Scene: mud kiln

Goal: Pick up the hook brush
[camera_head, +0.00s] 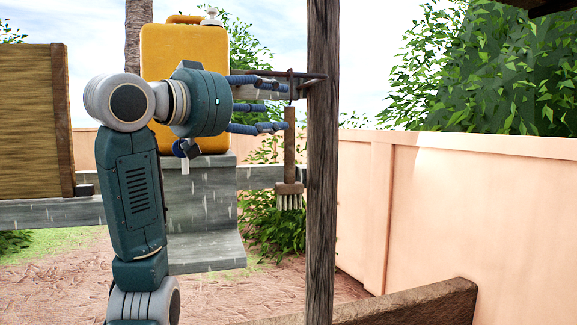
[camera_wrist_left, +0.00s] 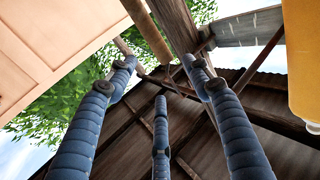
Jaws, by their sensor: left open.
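The hook brush (camera_head: 290,145) hangs upright beside a dark wooden post in the head view, with a brown handle and pale bristles at its lower end. Its thin upper end is at a short bar on the post. My left gripper (camera_head: 279,107) is open, with its blue fingers spread and their tips beside the upper handle. I cannot tell whether they touch it. In the left wrist view the fingers of the left gripper (camera_wrist_left: 165,80) are apart, and a brown handle (camera_wrist_left: 148,30) shows beyond them. My right gripper is not in view.
The wooden post (camera_head: 321,160) stands just right of the brush. A yellow container (camera_head: 185,48) with a tap stands on a grey stone block (camera_head: 208,235) behind my left arm. A wooden beam (camera_head: 410,305) lies low in front, and a peach wall (camera_head: 470,210) runs along the right.

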